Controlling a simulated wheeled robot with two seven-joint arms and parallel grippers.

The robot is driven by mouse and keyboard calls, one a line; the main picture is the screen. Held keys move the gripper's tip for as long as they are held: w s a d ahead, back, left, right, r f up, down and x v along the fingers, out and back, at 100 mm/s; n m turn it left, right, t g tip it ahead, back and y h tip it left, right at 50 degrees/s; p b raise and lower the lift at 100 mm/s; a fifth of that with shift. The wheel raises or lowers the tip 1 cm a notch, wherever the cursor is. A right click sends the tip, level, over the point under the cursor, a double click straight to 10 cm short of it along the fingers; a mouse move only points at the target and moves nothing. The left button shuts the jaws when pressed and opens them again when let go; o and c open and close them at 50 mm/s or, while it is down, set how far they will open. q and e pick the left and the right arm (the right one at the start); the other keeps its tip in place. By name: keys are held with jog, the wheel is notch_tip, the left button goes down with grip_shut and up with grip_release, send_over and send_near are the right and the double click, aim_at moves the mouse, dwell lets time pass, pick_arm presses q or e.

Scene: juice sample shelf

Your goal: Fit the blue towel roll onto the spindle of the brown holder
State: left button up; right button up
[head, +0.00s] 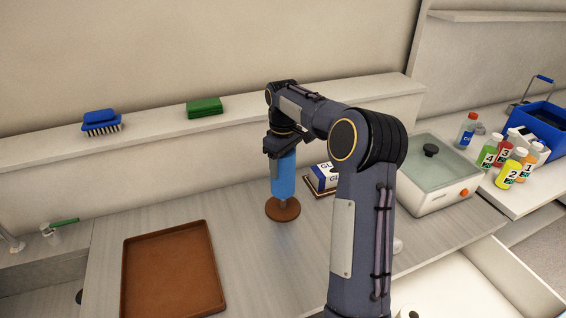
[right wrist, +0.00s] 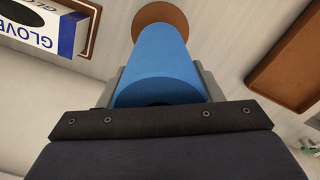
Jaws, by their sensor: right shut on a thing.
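The blue towel roll (head: 284,178) is upright in the head view, directly above the round base of the brown holder (head: 282,210). My right gripper (head: 284,150) is shut on its upper part from above. In the right wrist view the roll (right wrist: 155,65) sits between the fingers, and the brown base (right wrist: 165,22) shows beyond its far end. A short brown piece shows between roll and base in the head view. The rest of the spindle is hidden, and I cannot tell how far the roll is down on it. My left gripper is not in view.
A brown tray (head: 172,268) lies left of the holder. A glove box (head: 323,178) stands close behind right, and a white lidded appliance (head: 437,178) is farther right. A ledge behind bears a blue brush (head: 101,121) and a green sponge (head: 204,107).

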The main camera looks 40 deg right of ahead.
aim_at(283, 180)
jog(key=shift+f+b, duration=1.35)
jog(key=shift+f, duration=1.35)
jog(key=shift+f, duration=0.4)
dwell(0.5)
jog(key=o, duration=1.2)
